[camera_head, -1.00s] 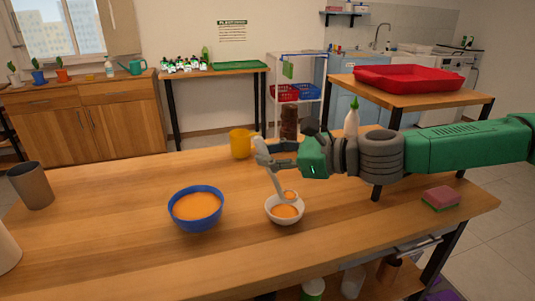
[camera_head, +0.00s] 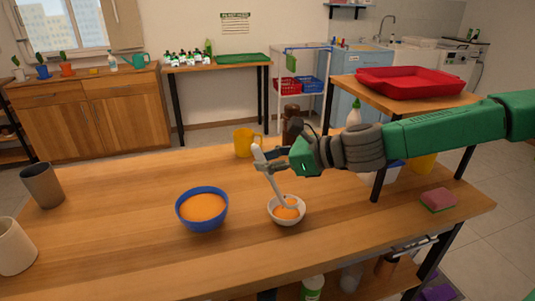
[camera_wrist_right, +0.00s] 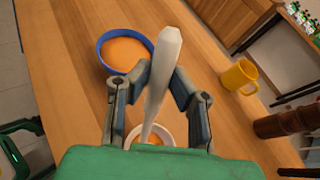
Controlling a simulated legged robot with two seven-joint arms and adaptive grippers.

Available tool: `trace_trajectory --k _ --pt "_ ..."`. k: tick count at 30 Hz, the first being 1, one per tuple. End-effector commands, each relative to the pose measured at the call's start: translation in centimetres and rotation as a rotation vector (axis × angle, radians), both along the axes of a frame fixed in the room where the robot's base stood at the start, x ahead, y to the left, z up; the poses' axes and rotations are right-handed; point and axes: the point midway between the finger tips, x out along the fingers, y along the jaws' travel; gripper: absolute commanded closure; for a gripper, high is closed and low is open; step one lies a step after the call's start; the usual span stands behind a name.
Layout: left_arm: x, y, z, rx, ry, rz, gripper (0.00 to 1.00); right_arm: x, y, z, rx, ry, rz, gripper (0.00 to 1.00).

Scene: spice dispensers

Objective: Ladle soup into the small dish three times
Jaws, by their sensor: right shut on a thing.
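My right gripper (camera_head: 268,158) is shut on the handle of a white ladle (camera_head: 276,187), which also shows in the right wrist view (camera_wrist_right: 160,80). The ladle slants down and its bowl end is in the small white dish (camera_head: 287,218). The dish holds orange soup; whether the ladle's bowl is full I cannot tell. A blue bowl (camera_head: 201,227) of orange soup stands to the left of the dish, and it also shows in the right wrist view (camera_wrist_right: 103,58). My left gripper is not in view in the head view.
A yellow mug (camera_head: 243,143) stands behind the dish. A grey cup (camera_head: 42,186) and a white cup (camera_head: 13,247) stand at the table's left. A pink and green sponge (camera_head: 438,199) lies at the right. The table (camera_head: 120,215) is clear left of the blue bowl.

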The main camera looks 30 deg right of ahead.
Motion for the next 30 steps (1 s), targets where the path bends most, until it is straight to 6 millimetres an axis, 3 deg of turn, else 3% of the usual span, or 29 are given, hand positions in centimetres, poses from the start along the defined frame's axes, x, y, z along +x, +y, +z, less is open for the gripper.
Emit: trace_trajectory --k 30 --pt "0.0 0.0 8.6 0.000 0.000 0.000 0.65 3.5 -0.2 -0.3 0.015 0.273 0.000 1.00"
